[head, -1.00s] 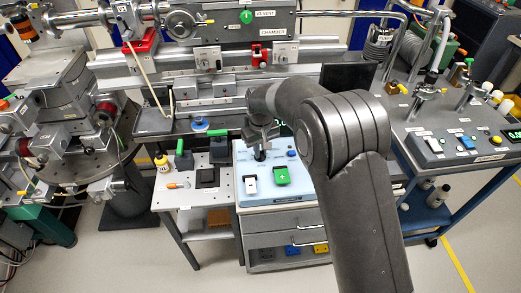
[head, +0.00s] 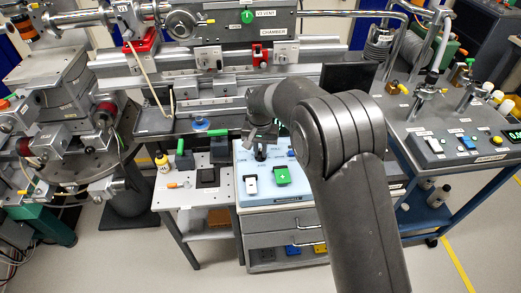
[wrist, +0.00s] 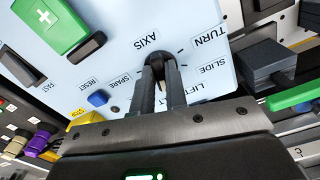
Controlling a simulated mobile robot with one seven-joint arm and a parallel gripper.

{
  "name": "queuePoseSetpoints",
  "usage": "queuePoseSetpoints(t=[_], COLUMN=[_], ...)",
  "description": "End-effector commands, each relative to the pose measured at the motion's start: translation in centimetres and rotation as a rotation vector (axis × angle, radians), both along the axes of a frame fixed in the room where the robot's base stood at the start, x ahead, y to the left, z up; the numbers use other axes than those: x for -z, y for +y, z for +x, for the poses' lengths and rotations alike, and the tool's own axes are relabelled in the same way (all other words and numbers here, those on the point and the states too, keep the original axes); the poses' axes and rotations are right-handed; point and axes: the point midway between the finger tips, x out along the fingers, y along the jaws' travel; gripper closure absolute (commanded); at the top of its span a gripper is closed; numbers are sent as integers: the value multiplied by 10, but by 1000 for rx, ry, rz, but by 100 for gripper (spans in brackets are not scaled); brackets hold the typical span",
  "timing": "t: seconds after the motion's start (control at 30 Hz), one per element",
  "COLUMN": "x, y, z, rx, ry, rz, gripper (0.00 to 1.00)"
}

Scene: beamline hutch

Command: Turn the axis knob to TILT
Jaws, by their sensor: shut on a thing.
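The axis knob (wrist: 158,72) is a dark knob on a pale blue panel (wrist: 195,14), under the printed word AXIS. In the wrist view, my gripper (wrist: 160,62) has one finger on each side of the knob and is shut on it. The labels TURN, SLIDE, LIFT and SPARE show around the knob. A TILT label is not readable; my fingers and palm cover part of the dial between LIFT and SPARE. The pointer's exact setting is hard to tell. In the head view, my gripper (head: 261,143) reaches down onto the panel and mostly hides the knob.
A dark block and green-handled part (wrist: 295,97) lie right of the panel in the wrist view. A dark monitor (head: 345,76) stands behind my arm.

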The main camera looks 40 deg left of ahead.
Motion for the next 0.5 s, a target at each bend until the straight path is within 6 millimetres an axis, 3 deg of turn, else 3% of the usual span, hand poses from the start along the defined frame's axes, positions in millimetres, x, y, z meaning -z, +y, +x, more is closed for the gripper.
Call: queuePoseSetpoints(t=[0.5], x=[0], y=[1], z=[0], rx=[97], ry=[0], rz=[1], gripper=[100])
